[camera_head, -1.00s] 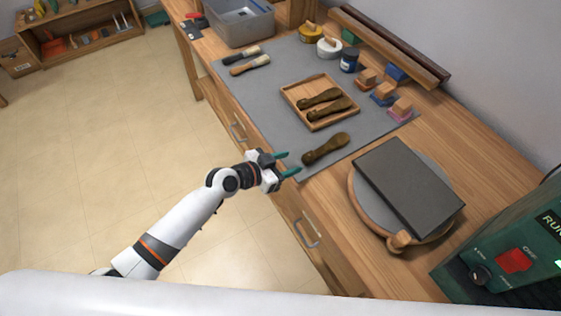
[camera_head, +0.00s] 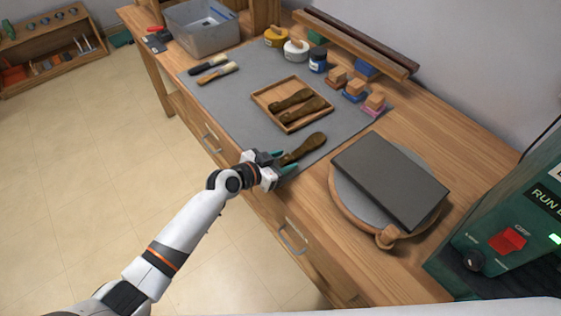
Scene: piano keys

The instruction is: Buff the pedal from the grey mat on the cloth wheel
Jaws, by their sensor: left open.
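A brown pedal (camera_head: 303,147) lies by itself on the grey mat (camera_head: 225,110), near the mat's front right part. My left gripper (camera_head: 284,163) is open at the near end of this pedal, with its green fingertips around or just beside that end; I cannot tell if they touch it. Two more brown pedals (camera_head: 306,109) lie in a wooden tray (camera_head: 262,97) on the mat. The cloth wheel is not visible. A green machine (camera_head: 510,225) with a red switch stands at the right edge. My right gripper is not in view.
A dark flat slab (camera_head: 390,178) rests on a round board (camera_head: 345,205) right of the mat. Two brushes (camera_head: 217,74), several jars (camera_head: 296,50) and wood-topped blocks (camera_head: 354,90) lie farther back. A grey bin (camera_head: 203,30) stands at the back left.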

